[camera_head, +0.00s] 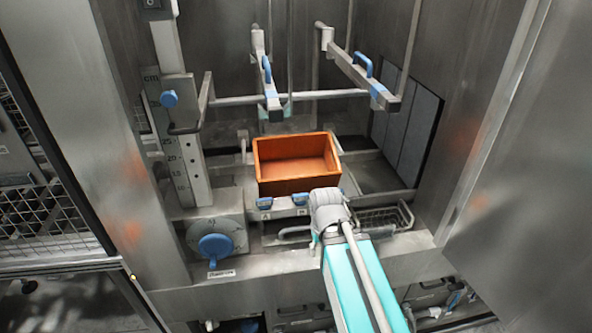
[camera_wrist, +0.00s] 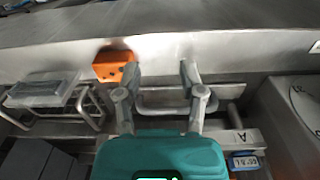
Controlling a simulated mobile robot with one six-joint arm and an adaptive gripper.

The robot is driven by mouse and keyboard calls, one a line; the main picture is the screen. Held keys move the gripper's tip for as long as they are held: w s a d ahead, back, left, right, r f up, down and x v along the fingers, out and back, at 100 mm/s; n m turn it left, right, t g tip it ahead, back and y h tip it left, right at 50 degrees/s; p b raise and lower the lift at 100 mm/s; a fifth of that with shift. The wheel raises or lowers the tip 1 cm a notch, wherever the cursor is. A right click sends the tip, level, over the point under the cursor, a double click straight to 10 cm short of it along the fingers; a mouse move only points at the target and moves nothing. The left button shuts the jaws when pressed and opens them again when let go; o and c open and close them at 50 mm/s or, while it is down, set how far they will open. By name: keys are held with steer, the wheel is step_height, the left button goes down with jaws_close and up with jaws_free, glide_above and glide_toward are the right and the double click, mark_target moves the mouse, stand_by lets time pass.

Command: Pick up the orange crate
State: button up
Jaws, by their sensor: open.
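The orange crate (camera_head: 298,186), an open rectangular box, sits upright and empty inside the metal chamber in the head view. My arm's grey end is just in front of its lower right corner; the jaws are not clear there. In the wrist view, my gripper (camera_wrist: 159,66) has its two grey fingers spread apart, with a metal bar behind them and nothing held. A small orange piece (camera_wrist: 113,65) shows beside the left finger; I cannot tell whether it belongs to the crate.
Hanging rails with blue handles (camera_head: 363,64) reach over the chamber behind and above the crate. A blue knob (camera_head: 215,246) is at the front left. A wire basket (camera_head: 385,217) lies right of my arm. Metal walls close in both sides.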

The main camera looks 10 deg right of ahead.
steer(key=w+r+n+t+p, duration=0.1)
steer(key=w+r+n+p, duration=0.7)
steer(key=w, duration=0.4)
steer(key=w+a+r+n+t+p, duration=0.1)
steer(key=w+r+n+t+p, duration=0.1)
steer(key=w+r+n+p, duration=0.6)
steer(key=w+r+n, duration=0.1)
steer(key=w+n, duration=0.1)
steer(key=w, duration=0.2)
steer(key=shift+w, duration=0.25)
steer(key=shift+f, duration=0.15)
steer(key=b, duration=0.7)
glide_above(301, 177)
steer(key=s, duration=0.2)
step_height(301, 177, down, 7)
steer(key=shift+w+f+b, duration=0.35)
steer(key=shift+f+b, duration=0.2)
steer(key=shift+b, duration=0.05)
steer(key=shift+w+b+x, duration=0.1)
steer(key=shift+b+x, duration=1.15)
steer(key=shift+x, duration=0.05)
steer(key=shift+w+b+x, duration=0.15)
steer(key=shift+b+x, duration=1.05)
steer(key=shift+x, duration=0.1)
